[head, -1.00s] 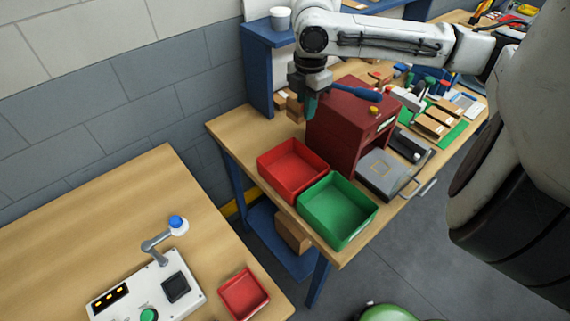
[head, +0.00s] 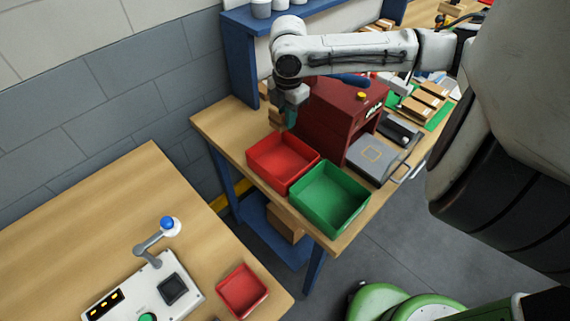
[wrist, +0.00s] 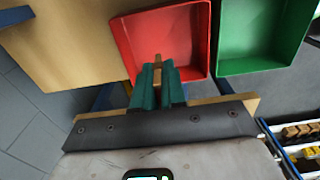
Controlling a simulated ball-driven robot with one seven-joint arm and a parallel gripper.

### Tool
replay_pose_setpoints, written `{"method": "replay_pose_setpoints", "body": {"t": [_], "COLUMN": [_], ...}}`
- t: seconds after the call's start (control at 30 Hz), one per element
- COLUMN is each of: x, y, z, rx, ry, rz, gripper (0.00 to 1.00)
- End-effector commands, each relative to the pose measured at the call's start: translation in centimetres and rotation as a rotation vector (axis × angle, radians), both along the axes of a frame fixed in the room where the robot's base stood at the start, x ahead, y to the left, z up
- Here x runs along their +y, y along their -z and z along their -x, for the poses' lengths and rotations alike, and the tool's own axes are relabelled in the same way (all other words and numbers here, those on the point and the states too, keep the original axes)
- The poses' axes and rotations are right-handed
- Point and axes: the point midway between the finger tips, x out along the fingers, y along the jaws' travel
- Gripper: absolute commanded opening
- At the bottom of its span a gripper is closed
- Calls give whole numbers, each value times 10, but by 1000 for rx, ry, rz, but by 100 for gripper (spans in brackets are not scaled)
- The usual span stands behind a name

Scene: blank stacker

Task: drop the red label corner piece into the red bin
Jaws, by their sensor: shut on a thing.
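My gripper (head: 290,118) hangs over the far edge of the red bin (head: 262,167), in front of the dark red machine. In the wrist view, my gripper's green fingers (wrist: 158,84) are shut on a small tan wooden piece (wrist: 157,72). Most of the piece is hidden between the fingers, and no red label shows on it. In that view the fingertips overlap the near rim of the red bin (wrist: 135,45), and the bin's visible floor is empty. In the head view my gripper hides the piece.
A green bin (head: 328,198) stands right beside the red bin and looks empty. The dark red machine (head: 345,115) with a grey plate stands behind. A smaller red tray (head: 242,290) and a control box (head: 145,290) are on the other table. Bare wood (head: 222,128) lies left of the red bin.

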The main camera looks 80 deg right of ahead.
Motion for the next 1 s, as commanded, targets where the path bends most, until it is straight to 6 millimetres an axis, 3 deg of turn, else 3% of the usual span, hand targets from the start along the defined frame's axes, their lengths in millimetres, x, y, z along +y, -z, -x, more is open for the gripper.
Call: {"method": "replay_pose_setpoints", "body": {"t": [0.4, 0.8, 0.83, 1.0], "x": [0, 0, 0, 0], "y": [48, 53, 53, 53], "z": [0, 0, 0, 0], "rx": [1, 0, 0, 0], "ry": [0, 0, 0, 0], "rz": [1, 0, 0, 0], "gripper": [0, 0, 13, 29]}}
